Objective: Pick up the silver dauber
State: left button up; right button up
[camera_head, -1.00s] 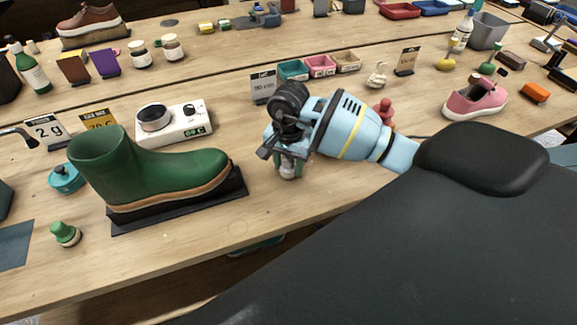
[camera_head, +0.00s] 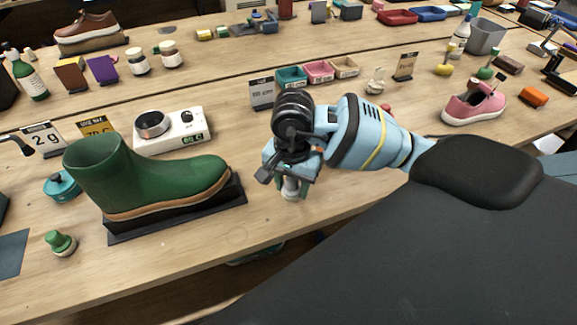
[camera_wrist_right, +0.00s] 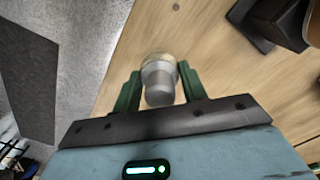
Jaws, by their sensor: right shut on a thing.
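The silver dauber (camera_wrist_right: 159,84) is a small silver-grey piece with a pale rounded end, between the two green fingers of my right gripper (camera_wrist_right: 161,90) in the right wrist view. The fingers are shut on its sides. In the head view my right gripper (camera_head: 292,188) points down near the front edge of the table, right of the green boot. Only a small part of the dauber (camera_head: 291,187) shows there, below the gripper body. I cannot tell whether it touches the table. My left gripper is not in view.
The green boot (camera_head: 160,183) stands on a black base left of my right gripper. A green-topped dauber (camera_head: 60,242) and a teal pot (camera_head: 62,187) are further left. A white scale (camera_head: 170,130) is behind the boot. The wooden table's front strip (camera_head: 235,232) is clear.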

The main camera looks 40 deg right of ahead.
jog(key=s+a, duration=0.4)
jog(key=s, duration=0.3)
jog(key=shift+s+r, duration=0.2)
jog(key=shift+r, duration=0.2)
jog(key=o, duration=0.4)
jog(key=c, duration=0.3)
jog(key=w+r+n, duration=0.1)
jog(key=n, duration=0.3)
jog(key=w+r+n, duration=0.1)
jog(key=n, duration=0.2)
jog(key=w+r+n, duration=0.1)
jog(key=r+n, duration=0.1)
jog(key=n, duration=0.2)
jog(key=shift+w+a+n, duration=0.25)
jog(key=shift+a+n, duration=0.05)
jog(key=shift+a, duration=0.05)
